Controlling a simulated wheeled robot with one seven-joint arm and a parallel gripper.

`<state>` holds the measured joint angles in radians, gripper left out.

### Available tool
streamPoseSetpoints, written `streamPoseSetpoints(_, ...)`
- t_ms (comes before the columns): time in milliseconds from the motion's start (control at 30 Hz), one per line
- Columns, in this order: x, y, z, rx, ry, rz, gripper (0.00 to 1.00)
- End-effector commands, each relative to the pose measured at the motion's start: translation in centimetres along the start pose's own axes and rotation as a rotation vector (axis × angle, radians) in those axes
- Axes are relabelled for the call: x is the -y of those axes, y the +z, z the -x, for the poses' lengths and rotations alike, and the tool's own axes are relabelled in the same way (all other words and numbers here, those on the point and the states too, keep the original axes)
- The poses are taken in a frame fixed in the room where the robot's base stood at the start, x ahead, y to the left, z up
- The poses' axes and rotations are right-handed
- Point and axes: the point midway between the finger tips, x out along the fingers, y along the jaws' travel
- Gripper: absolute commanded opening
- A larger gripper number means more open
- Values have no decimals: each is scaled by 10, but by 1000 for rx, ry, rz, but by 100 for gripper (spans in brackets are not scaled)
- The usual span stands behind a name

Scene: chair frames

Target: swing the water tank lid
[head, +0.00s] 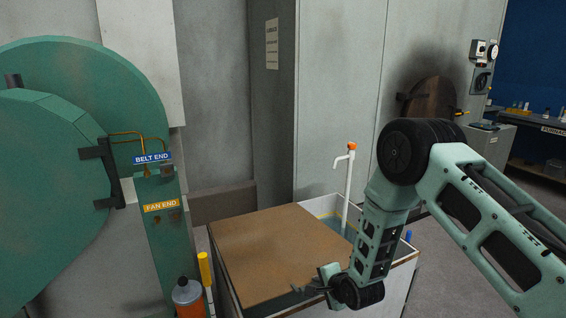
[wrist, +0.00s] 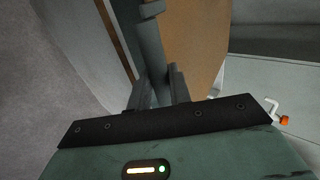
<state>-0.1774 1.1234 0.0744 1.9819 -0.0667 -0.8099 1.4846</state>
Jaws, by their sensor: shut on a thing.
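The water tank (head: 396,277) is a pale, open-topped box in the head view, with water (head: 335,222) showing at its back right. Its brown, flat lid (head: 265,250) lies across most of the top. My gripper (head: 318,284) is at the lid's front right edge. In the wrist view my gripper (wrist: 158,92) is shut around a grey bar-like part (wrist: 150,55) by the brown lid (wrist: 190,40), which seems to be its handle. The fingers hide the exact contact.
A white pipe with an orange top (head: 347,180) stands at the tank's back. A green post with signs (head: 160,225), a yellow-topped rod (head: 205,268) and an orange bottle (head: 187,297) stand left of the tank. Grey floor (head: 455,270) is open at right.

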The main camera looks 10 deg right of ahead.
Motion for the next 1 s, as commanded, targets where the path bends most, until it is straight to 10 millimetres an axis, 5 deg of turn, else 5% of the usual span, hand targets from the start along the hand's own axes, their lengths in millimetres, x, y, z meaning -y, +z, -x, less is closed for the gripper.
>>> streamPoseSetpoints(800,76,2,32,4,-17,1,0)
streamPoseSetpoints(833,74,2,30,4,-16,2,22)
streamPoseSetpoints(900,73,2,29,3,-16,2,42)
streamPoseSetpoints(1000,71,2,29,3,-12,1,45)
